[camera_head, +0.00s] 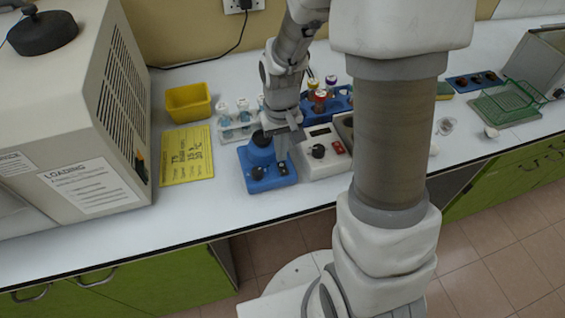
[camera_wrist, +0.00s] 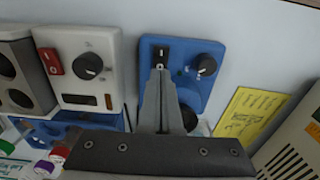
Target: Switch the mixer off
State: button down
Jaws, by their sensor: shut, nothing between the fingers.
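The mixer is taken to be the small blue device (camera_head: 267,181) on the bench, with a dark round top (camera_head: 262,139). In the wrist view the blue device (camera_wrist: 190,48) carries a black rocker switch (camera_wrist: 161,52) and a black dial (camera_wrist: 206,65) beside it. My gripper (camera_head: 282,158) is shut and empty, pointing down over the front right of the blue device. In the wrist view the fingertips (camera_wrist: 159,72) are right by the switch and cover its near end. I cannot tell whether they touch it, or which way the rocker is tipped.
A white device (camera_head: 320,165) with a red switch (camera_wrist: 52,61) and a dial stands close on the right. Behind are tube racks (camera_head: 235,130). A yellow sheet (camera_head: 186,156) and a yellow tray (camera_head: 188,102) lie left, beside a big beige machine (camera_head: 85,90).

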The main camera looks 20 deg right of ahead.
jog(key=shift+r+p, duration=1.6)
jog(key=shift+r, duration=0.85)
jog(key=shift+r, duration=0.1)
notch_tip(320, 180, up, 12)
jog(key=f+t, duration=0.1)
jog(key=t, duration=0.1)
send_over(281, 164)
jog(key=s, duration=0.4)
jog(key=s+r+t, duration=0.3)
jog(key=s+r, duration=0.6)
jog(key=s, duration=0.1)
jog(key=shift+t, duration=0.3)
jog(key=shift+r, duration=0.1)
